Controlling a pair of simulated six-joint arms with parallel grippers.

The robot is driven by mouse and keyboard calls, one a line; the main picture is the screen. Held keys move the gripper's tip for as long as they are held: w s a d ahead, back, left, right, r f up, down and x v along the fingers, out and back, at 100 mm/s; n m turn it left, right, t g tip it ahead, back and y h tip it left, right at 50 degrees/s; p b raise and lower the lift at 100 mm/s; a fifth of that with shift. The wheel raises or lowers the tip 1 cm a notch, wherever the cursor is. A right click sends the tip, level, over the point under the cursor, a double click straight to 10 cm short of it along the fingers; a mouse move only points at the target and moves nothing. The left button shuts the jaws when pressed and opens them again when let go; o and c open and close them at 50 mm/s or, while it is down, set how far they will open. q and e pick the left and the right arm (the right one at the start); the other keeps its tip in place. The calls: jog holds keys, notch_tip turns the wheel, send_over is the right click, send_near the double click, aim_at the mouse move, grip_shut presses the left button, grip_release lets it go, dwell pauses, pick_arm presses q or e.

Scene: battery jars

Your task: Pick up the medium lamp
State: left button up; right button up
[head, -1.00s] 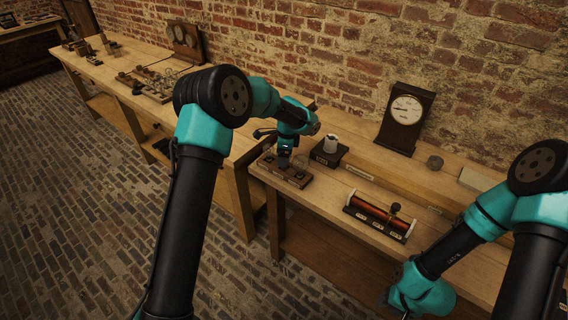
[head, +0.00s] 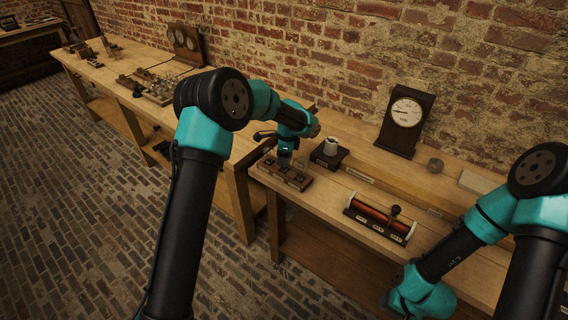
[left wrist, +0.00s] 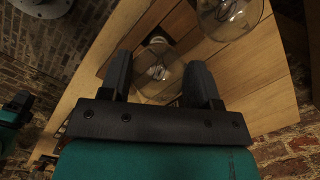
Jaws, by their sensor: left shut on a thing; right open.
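A clear glass lamp (left wrist: 158,72) sits between the two fingers of my left gripper (left wrist: 163,82) in the left wrist view. The fingers are shut on it. In the head view my left gripper (head: 285,160) points down at a dark wooden lamp stand (head: 296,182) on the near bench; the held lamp is mostly hidden there. A second glass lamp (left wrist: 232,14) stands beside it at the top of the left wrist view. I cannot tell whether the held lamp is clear of the stand. My right gripper (head: 394,304) is open, low at the bench's front, with its fingers barely visible.
Another bench holds small apparatus (head: 150,85) at left.

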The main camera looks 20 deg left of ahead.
pick_arm(q)
jog(key=shift+r, duration=0.1)
jog(key=shift+r, duration=1.5)
jog(key=shift+s+d+r, duration=0.1)
jog(key=shift+s+r, duration=0.1)
jog(key=s+d+r, duration=0.1)
jog(key=s+d, duration=0.3)
jog(key=s, duration=1.1)
jog(key=shift+d+r, duration=0.15)
jog(key=shift+r, duration=0.05)
jog(key=shift+w, duration=0.1)
